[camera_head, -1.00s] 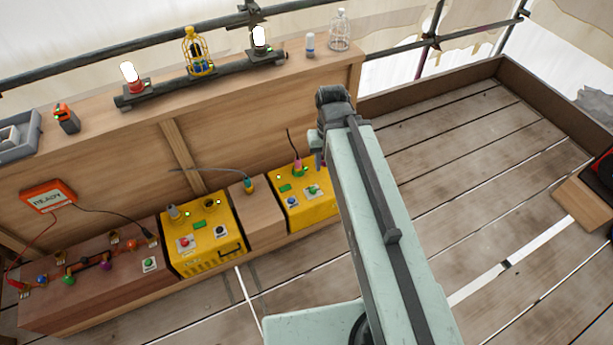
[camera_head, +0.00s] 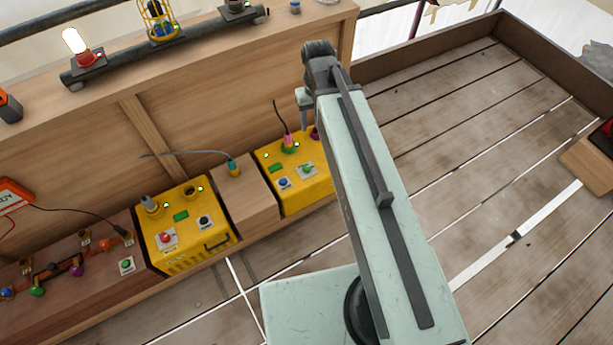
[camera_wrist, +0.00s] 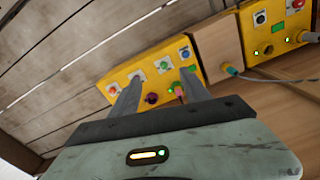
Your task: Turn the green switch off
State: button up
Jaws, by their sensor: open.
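A green switch (camera_head: 307,168) sits on a white plate on the front of the right yellow box (camera_head: 272,158), beside a blue switch (camera_head: 283,183). In the wrist view this green switch (camera_wrist: 162,65) shows between the fingertips, beyond them. My gripper (camera_wrist: 162,78) is open and empty, its fingers pointing at that box; I cannot tell the exact gap. In the head view my gripper (camera_head: 303,110) is small, above the box, and my arm hides the box's right part. Another green button (camera_head: 126,264) is on a white plate on the brown box at the left.
A pink plug (camera_wrist: 179,92) and purple knob (camera_wrist: 151,98) stand on the same box near the fingers. A wooden block (camera_head: 245,190) separates it from the left yellow box (camera_head: 180,235), which has red and black switches. The plank floor at right is largely clear.

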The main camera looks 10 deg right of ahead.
aim_at(307, 166)
jog(key=w+f+n+b, duration=0.1)
jog(key=w+f+b, duration=0.2)
jog(key=f+b, duration=0.6)
jog(key=w+f+n+b, duration=0.1)
jog(key=w+f+b, duration=0.3)
jog(key=f+b, duration=0.6)
jog(key=w+f+b, duration=0.3)
jog(key=f+b, duration=0.7)
jog(key=f, duration=0.4)
jog(key=shift+w+a+f+n, duration=0.15)
jog(key=shift+w+f+n, duration=0.15)
jog(key=shift+n, duration=0.1)
jog(key=shift+r, duration=0.2)
notch_tip(307, 166, down, 8)
jog(key=b, duration=0.8)
jog(key=shift+r, duration=0.15)
jog(key=c, duration=1.2)
